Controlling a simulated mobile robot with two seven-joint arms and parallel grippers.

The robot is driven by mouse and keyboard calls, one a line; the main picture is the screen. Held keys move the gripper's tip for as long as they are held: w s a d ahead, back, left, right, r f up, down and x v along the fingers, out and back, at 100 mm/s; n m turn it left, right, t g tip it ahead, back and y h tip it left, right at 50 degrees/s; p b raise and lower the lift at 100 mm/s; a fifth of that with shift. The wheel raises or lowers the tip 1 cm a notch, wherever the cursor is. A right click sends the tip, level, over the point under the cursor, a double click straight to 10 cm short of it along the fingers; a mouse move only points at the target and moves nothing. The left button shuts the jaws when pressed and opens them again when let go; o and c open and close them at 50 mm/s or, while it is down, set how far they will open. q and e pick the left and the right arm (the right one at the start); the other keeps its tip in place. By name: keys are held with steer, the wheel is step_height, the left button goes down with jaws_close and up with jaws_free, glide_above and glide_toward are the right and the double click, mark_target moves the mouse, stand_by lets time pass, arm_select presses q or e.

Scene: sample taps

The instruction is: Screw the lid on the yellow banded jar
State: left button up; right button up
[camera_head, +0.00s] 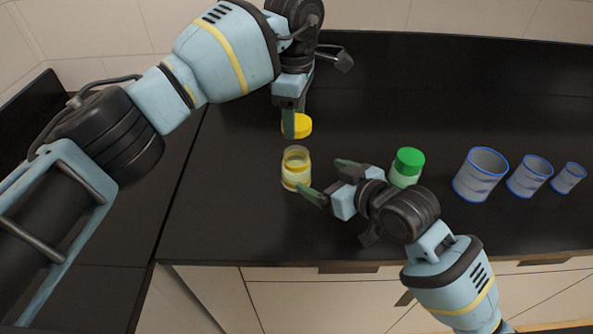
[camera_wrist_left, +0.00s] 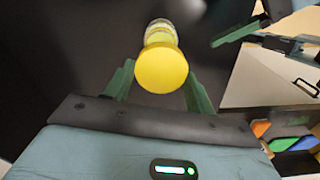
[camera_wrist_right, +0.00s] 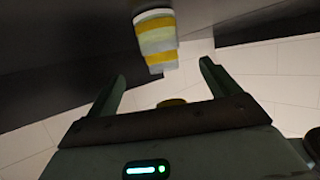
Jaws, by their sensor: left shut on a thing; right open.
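The yellow banded jar (camera_head: 296,170) stands open and upright on the black counter; it also shows in the right wrist view (camera_wrist_right: 155,38) and behind the lid in the left wrist view (camera_wrist_left: 160,30). My left gripper (camera_head: 293,122) is shut on the yellow lid (camera_head: 302,126), which also shows between its fingers in the left wrist view (camera_wrist_left: 162,68). The lid is apart from the jar, higher in the head view. My right gripper (camera_head: 330,180) is open and empty, just right of the jar, its fingers pointing toward it but not around it.
A jar with a green lid (camera_head: 408,165) stands right of my right gripper, close to it. Three blue-rimmed cups (camera_head: 480,175) of falling size stand farther right. The counter's front edge, with drawers below, is near. The back of the counter is clear.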

steer(key=x, duration=1)
steer(key=shift+w+f, duration=0.1)
steer(key=shift+w, duration=0.05)
steer(key=c, duration=1.4)
arm_select(q)
glide_above(294, 153)
steer(key=shift+f, duration=2.5)
arm_select(e)
steer(key=shift+c, duration=0.3)
